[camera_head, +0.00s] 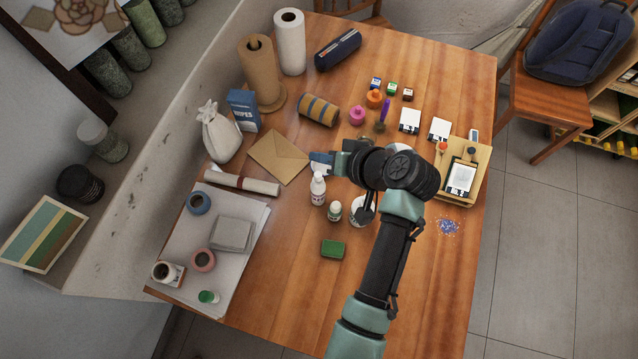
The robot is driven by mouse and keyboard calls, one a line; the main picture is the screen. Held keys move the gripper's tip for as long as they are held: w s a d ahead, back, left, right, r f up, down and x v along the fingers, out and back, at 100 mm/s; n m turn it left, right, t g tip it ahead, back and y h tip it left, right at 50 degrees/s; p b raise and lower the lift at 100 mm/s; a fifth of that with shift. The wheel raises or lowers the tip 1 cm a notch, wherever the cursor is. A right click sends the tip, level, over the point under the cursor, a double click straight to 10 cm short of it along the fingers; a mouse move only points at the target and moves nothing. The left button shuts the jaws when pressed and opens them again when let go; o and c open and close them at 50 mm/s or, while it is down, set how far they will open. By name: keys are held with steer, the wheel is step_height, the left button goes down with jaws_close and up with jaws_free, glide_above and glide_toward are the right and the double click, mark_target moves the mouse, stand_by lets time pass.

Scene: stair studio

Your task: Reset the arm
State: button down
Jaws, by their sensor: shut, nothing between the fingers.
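My arm reaches in from the bottom of the head view and is bent over the middle right of the wooden table (285,255).
A green sponge (332,249) lies below the gripper. A wooden tray (478,157) with a white card is right of my wrist. A brown envelope (277,157), a rolled paper (242,183) and paper-towel rolls (290,42) occupy the left and back. The table's front middle is mostly clear.

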steer(key=shift+w, duration=0.1)
steer(key=w+d+r+t+h, duration=0.1)
steer(key=w+r+t+h, duration=0.3)
steer(key=r, duration=0.7)
steer(key=w+d+r+t, duration=0.1)
steer(key=w+r+t, duration=0.2)
steer(key=w+r, duration=0.5)
steer(key=s+r+t+h+b, duration=0.1)
steer(key=s+r+t, duration=0.15)
steer(key=r, duration=0.85)
steer(key=s+r+t, duration=0.1)
steer(key=r+t, duration=0.2)
steer(key=r, duration=0.7)
steer(key=s+a+r+t+h, duration=0.1)
steer(key=s+r+t, duration=0.3)
steer(key=s+r, duration=0.3)
steer(key=s+a+r+t, duration=0.1)
steer(key=s+r+t, duration=0.3)
steer(key=s+r, duration=0.4)
step_height(320, 180, up, 7)
steer(key=shift+a+f+m+t+h+b, duration=0.1)
steer(key=shift+a+m+t+h+b, duration=0.2)
steer(key=shift+a+t+h+b, duration=0.1)
steer(key=c, duration=1.6)
jaws_free()
